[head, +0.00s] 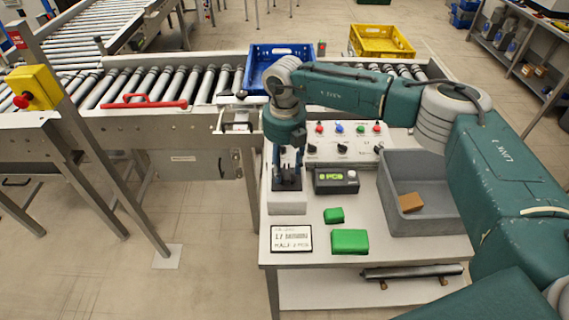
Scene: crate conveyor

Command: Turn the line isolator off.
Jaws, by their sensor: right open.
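My right gripper (287,184) points down over a light grey box (288,204) at the left side of the bench. Its fingers are open and reach to the box's top. The gripper hides most of what is on that box, so I cannot tell whether it is the line isolator or how its handle stands. A control panel (343,146) with coloured buttons and black knobs stands just behind, partly covered by my right arm. My left gripper is not in view.
On the bench (305,262) are a small display unit (336,181), green blocks (349,241), a white sign (291,238) and a grey bin (425,215) with a brown block. Behind runs a roller conveyor (140,88) with a blue crate (262,62). A yellow emergency-stop box (35,87) is at left.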

